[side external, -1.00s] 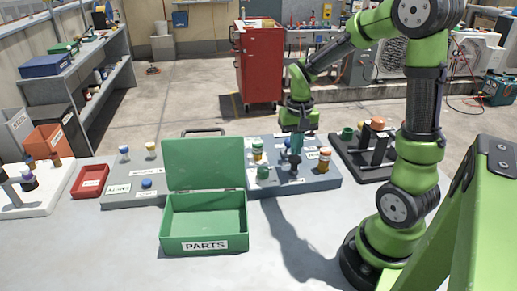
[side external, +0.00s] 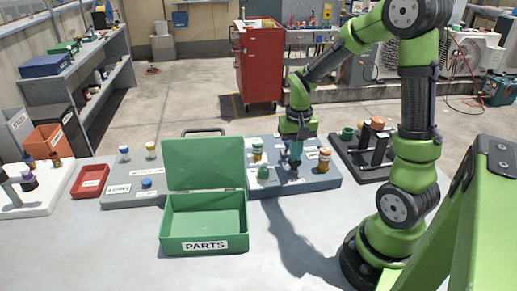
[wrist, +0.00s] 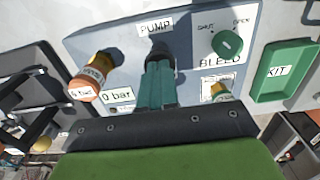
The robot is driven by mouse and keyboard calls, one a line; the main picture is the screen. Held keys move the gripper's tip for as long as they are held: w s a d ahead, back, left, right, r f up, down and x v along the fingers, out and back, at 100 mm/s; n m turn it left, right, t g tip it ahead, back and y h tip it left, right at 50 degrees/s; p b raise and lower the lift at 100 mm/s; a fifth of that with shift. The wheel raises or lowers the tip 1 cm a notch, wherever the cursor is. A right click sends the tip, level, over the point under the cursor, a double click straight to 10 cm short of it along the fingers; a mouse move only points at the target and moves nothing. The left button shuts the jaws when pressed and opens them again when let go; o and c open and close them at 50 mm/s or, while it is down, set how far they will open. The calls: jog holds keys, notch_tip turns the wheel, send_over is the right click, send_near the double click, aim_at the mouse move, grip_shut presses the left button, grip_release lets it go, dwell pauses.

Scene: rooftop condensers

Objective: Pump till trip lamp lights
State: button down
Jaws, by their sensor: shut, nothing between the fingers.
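The grey-blue pump panel (side external: 328,180) lies on the bench. My gripper (side external: 295,160) is shut and points down over the dark pump plunger, which the fingers mostly hide. In the wrist view my gripper (wrist: 158,75) is just below the PUMP label (wrist: 155,26). A display (wrist: 117,97) reads 0 bar. A green bleed knob (wrist: 227,43) sits between SHUT and OPEN; its exact setting is unclear. An orange-capped part (wrist: 88,82) with a bar label stands at left, and a yellow-and-green part (wrist: 218,91) at right. I cannot tell which is the trip lamp, or whether any lamp is lit.
An open green PARTS box (side external: 204,243) stands left of the panel. A grey board (side external: 120,198) with several knobs and a red tray (side external: 90,181) lie further left. A black stand (side external: 372,165) is close on the right. The bench front is clear.

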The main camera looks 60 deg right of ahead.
jog(key=shift+f, duration=0.7)
jog(key=shift+r, duration=1.85)
jog(key=shift+f, duration=0.15)
jog(key=shift+f, duration=1.75)
jog(key=shift+r, duration=1.95)
jog(key=shift+f, duration=0.3)
jog(key=shift+r, duration=0.3)
